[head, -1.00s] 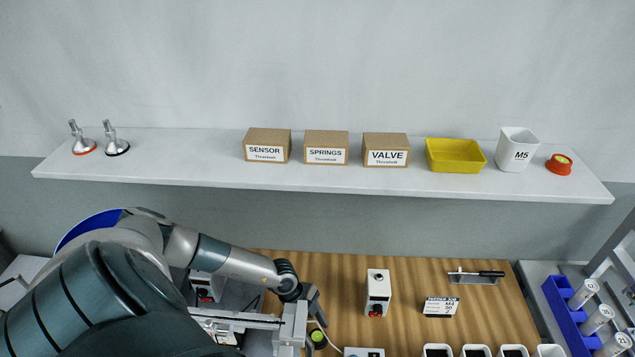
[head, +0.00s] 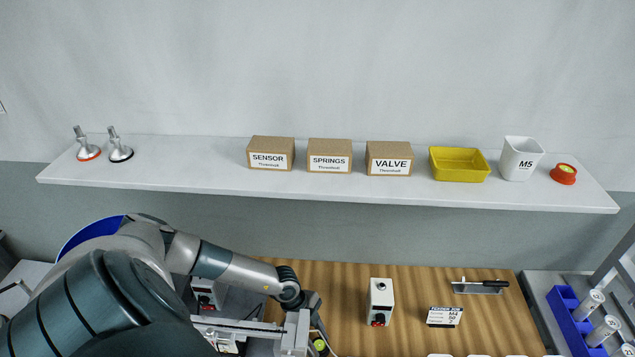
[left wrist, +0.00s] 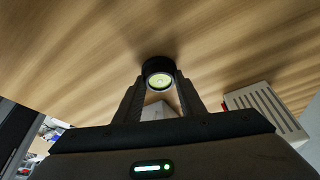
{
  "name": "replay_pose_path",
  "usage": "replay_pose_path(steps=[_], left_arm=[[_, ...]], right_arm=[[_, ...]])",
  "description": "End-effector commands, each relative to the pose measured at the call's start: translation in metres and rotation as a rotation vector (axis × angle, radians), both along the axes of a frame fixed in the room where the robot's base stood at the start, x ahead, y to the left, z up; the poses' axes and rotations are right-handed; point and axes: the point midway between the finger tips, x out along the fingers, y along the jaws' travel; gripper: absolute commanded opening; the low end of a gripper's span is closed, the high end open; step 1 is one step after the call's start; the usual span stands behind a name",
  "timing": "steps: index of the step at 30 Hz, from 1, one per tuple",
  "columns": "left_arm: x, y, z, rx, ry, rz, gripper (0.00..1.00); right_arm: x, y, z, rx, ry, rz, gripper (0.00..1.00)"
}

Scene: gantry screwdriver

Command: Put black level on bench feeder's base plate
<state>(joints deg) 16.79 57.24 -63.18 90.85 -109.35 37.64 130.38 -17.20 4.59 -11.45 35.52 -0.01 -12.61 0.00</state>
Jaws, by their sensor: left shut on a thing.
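The black level (left wrist: 159,74), a small round body with a yellow-green vial, sits between the fingertips of my left gripper (left wrist: 160,90) in the left wrist view. In the head view the level (head: 319,345) shows at the bottom, beside my left gripper (head: 314,328), over the wooden bench. The gripper is shut on it. Whether the level touches the wood is unclear. Grey machine parts (head: 226,343), possibly the bench feeder, show under my left arm; the arm covers most of them, and I cannot make out the base plate for sure. My right gripper is not in view.
A blue rack (head: 568,318) stands at right. The shelf above carries boxes, a yellow tray (head: 459,164) and a red level (head: 563,174).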

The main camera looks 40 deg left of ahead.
Motion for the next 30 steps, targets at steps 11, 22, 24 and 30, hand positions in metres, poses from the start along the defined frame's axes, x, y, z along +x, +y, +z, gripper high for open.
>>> replay_pose_path(steps=[11, 22, 24, 30], left_arm=[[-0.012, 0.036, 0.003, 0.004, 0.002, 0.001, 0.09], [-0.024, 0.077, 0.037, 0.001, -0.003, -0.005, 0.09], [-0.023, 0.077, 0.052, 0.001, -0.004, -0.003, 0.09], [-0.024, 0.077, 0.096, 0.003, -0.002, -0.004, 0.09]], right_arm=[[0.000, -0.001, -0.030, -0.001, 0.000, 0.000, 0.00], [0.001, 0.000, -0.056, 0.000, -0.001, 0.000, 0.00], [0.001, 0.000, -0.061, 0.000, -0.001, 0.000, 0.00], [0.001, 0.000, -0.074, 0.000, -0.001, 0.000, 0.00]])
